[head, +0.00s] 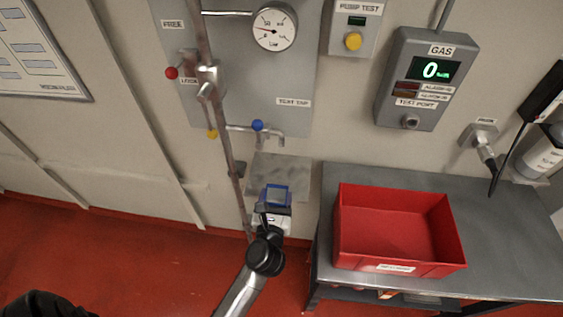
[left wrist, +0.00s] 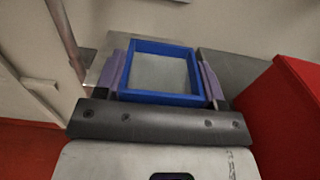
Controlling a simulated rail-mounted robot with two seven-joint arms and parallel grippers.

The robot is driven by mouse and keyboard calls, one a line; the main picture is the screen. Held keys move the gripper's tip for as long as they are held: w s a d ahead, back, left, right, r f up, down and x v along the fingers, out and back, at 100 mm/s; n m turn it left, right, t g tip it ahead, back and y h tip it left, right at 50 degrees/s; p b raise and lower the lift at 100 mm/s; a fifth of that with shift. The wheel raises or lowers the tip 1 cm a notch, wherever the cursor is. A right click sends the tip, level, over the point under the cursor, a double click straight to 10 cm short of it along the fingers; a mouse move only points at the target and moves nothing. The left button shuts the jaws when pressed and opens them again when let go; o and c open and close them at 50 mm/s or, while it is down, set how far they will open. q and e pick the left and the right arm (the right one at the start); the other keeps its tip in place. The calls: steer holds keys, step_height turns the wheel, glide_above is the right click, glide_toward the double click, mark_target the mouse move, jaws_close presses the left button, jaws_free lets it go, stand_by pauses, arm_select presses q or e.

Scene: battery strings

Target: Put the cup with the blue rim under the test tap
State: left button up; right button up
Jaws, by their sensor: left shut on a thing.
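The cup with the blue rim (head: 277,188) is square and shows in the head view just in front of the grey shelf plate (head: 280,168). My left gripper (head: 275,200) is shut on it. In the left wrist view, the blue rim (left wrist: 158,98) sits between the two purple fingers of the left gripper (left wrist: 165,80), and the cup looks empty inside. The test tap (head: 268,130), with a blue knob and a downturned spout, is on the wall panel above the plate. The cup is below and nearer than the spout, apart from it. My right gripper is not in view.
A red crate (head: 342,225) stands on the grey bench (head: 515,235) right of the cup; its side (left wrist: 285,115) is near in the left wrist view. A vertical pipe (head: 229,150) runs down left of the tap. A gauge (head: 274,27) is above.

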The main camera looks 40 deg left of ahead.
arm_select(q)
steer(key=shift+w+a+f, duration=0.3)
steer(key=shift+a, duration=0.15)
steer(key=shift+w+a+f, duration=0.25)
steer(key=shift+w+a, duration=0.05)
steer(key=shift+a, duration=0.15)
steer(key=x, duration=1)
steer(key=shift+w+a, duration=0.15)
steer(key=shift+w, duration=0.1)
steer(key=shift+w+a+b, duration=0.3)
steer(key=shift+w+a, duration=0.05)
steer(key=shift+w, duration=0.25)
steer(key=x, duration=0.3)
steer(key=shift+w+a+b, duration=0.15)
steer(key=shift+w+b, duration=0.15)
steer(key=shift+b, duration=0.05)
steer(key=shift+w+a+f+b, duration=0.15)
steer(key=shift+f+b, duration=0.15)
steer(key=shift+f, duration=0.5)
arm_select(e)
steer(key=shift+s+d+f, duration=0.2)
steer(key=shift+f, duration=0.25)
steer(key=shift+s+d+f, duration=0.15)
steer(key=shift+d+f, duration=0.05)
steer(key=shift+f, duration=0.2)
